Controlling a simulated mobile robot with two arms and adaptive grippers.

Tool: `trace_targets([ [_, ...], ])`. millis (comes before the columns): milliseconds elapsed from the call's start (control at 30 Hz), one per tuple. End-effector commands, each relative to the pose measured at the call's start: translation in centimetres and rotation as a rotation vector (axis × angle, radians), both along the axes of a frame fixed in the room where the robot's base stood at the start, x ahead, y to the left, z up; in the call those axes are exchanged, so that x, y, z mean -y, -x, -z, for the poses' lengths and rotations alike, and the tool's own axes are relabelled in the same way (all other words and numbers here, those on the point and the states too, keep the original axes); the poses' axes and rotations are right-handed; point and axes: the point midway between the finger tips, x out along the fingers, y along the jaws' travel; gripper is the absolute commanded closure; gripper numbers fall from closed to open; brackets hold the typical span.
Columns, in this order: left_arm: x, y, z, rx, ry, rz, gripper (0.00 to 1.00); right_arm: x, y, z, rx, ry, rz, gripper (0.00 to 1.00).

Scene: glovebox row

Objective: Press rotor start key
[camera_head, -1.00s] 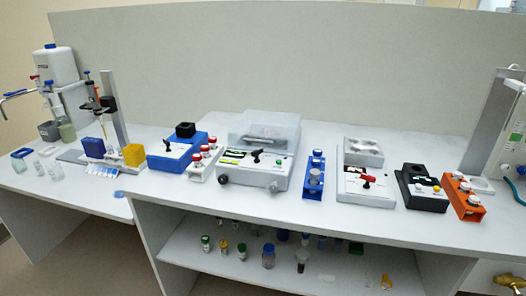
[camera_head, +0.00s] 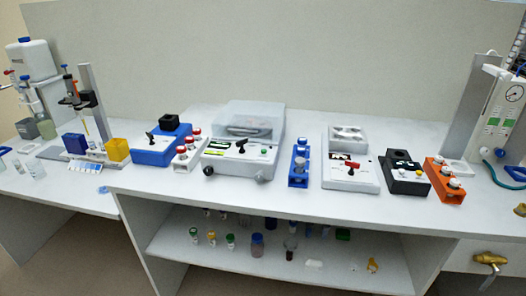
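A grey-white benchtop machine (camera_head: 226,168) with a translucent raised cover (camera_head: 249,122) stands in the middle of the bench; it looks like the rotor unit. Its front panel carries a small display, a black lever (camera_head: 241,145) and a small green key (camera_head: 264,150). A dark knob sits at its front left corner and a grey knob at its front right. The lettering is too small to read, so I cannot confirm which key is the rotor start key. Neither of my grippers shows in the head view.
Left of the machine are a blue unit (camera_head: 160,152) and a red-capped vial rack (camera_head: 185,160). Right of it are a blue rack (camera_head: 299,172), a white unit with a red lever (camera_head: 340,180), a black block (camera_head: 407,181) and an orange rack (camera_head: 447,187). A shelf (camera_head: 200,258) below holds several bottles.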

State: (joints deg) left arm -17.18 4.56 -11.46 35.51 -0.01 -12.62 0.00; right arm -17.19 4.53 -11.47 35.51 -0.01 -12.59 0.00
Motion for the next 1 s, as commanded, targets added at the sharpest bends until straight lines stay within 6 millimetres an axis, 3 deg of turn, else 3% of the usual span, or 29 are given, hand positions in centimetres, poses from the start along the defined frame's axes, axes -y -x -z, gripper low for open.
trace_targets([
  [233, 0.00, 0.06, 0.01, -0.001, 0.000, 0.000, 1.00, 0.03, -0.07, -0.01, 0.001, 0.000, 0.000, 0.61],
  [533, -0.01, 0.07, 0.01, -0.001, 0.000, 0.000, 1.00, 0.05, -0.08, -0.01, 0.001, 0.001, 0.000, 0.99],
  [1000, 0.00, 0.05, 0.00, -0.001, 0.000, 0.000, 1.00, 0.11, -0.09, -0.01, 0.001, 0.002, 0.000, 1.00],
])
